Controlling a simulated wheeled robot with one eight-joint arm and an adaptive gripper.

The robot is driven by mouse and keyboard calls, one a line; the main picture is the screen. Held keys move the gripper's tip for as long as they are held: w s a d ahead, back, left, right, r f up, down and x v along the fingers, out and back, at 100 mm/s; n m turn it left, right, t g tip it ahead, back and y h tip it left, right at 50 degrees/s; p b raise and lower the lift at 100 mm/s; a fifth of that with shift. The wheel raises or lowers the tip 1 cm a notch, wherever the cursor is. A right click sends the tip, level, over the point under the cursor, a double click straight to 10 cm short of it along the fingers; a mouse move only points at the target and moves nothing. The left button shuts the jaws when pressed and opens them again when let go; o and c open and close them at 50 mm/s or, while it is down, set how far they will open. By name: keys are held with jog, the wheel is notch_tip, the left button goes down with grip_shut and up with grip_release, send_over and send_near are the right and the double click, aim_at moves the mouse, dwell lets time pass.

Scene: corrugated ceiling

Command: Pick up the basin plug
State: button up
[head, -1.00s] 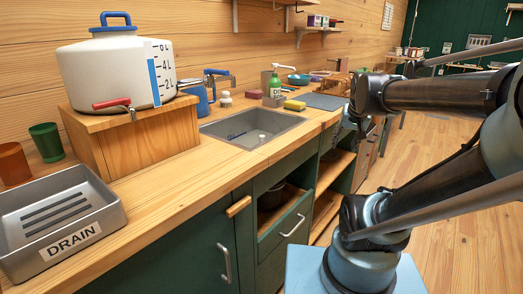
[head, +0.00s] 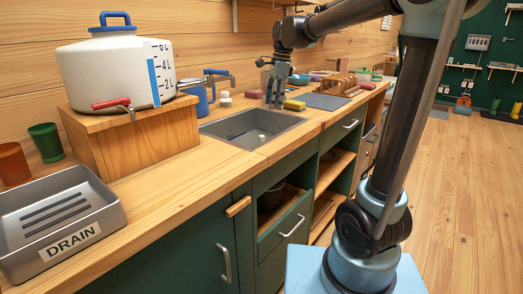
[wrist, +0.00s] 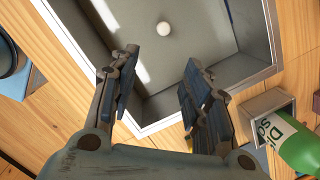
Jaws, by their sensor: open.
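A small pale round piece, which looks like the basin plug (head: 262,137), sits on the floor of the grey sink basin (head: 225,127). The wrist view shows the plug (wrist: 163,27) at the top, beyond my fingertips. My gripper (head: 276,104) points down over the back right of the sink, near its rim. In the wrist view my gripper (wrist: 161,60) has its two fingers apart with nothing between them. It is apart from the plug.
A green soap bottle (wrist: 300,147) in a grey holder (wrist: 266,112) stands close by the right finger. A yellow sponge (head: 294,105) lies behind the sink's right corner. The tap (head: 216,74) and a blue jug (head: 195,97) stand at the sink's back left.

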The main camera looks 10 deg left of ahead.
aim_at(262, 140)
jog(key=shift+m, duration=0.4)
jog(key=a+f, duration=0.1)
jog(key=f, duration=0.4)
jog(key=a+f, duration=0.2)
jog(key=f, duration=0.4)
jog(key=a+f, duration=0.1)
jog(key=f, duration=0.5)
jog(key=shift+s+a, duration=0.2)
jog(key=shift+a, duration=0.1)
jog(key=shift+c, duration=0.6)
grip_shut()
